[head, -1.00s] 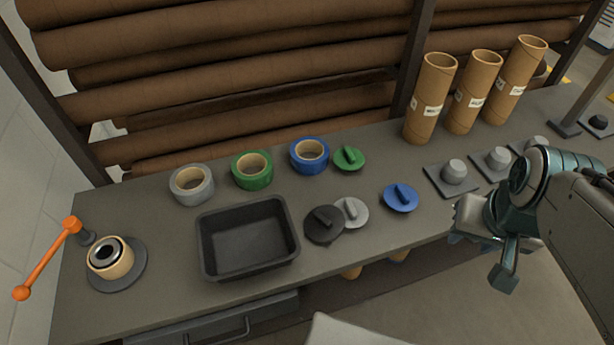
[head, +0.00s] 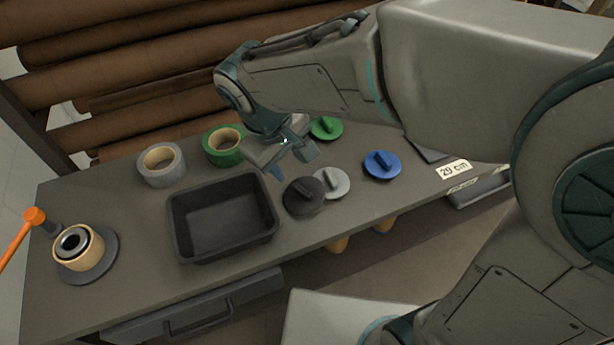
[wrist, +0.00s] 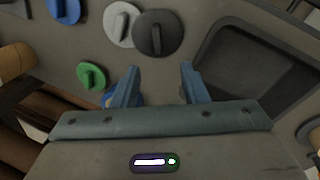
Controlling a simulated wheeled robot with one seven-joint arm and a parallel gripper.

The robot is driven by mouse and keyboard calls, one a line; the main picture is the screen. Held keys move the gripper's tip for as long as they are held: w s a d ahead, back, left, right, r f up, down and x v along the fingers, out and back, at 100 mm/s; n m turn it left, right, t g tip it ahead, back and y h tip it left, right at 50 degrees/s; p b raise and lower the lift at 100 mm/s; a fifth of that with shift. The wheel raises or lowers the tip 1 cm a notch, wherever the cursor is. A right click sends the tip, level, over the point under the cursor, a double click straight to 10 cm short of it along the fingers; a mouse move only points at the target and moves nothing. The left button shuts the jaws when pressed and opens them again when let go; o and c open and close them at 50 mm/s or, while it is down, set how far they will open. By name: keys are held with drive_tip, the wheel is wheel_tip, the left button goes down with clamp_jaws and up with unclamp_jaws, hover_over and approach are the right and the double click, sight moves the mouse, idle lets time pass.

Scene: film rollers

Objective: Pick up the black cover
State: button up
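The black cover (head: 304,196) is a round dark disc with a raised bar handle. It lies on the table just right of the black tray and touches or slightly overlaps the grey cover (head: 332,183). In the wrist view the black cover (wrist: 158,33) lies beyond my fingertips, between them from left to right. My gripper (head: 290,162) is above the table, behind the black cover in the head view. In the wrist view my gripper (wrist: 157,70) shows two fingers spread apart with nothing between them.
The black tray (head: 181,240) stands left of the covers. A green cover (head: 326,128) and a blue cover (head: 382,165) lie nearby. Green tape (head: 223,146) and grey tape (head: 161,165) sit behind the tray. An orange crank handle (head: 34,216) is at the far left.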

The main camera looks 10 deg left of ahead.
sight(302, 190)
drive_tip(key=x, duration=0.8)
drive_tip(key=b+x, duration=0.1)
drive_tip(key=x, duration=0.4)
drive_tip(key=shift+w+d, duration=0.1)
drive_tip(key=shift+w, duration=0.15)
clamp_jaws()
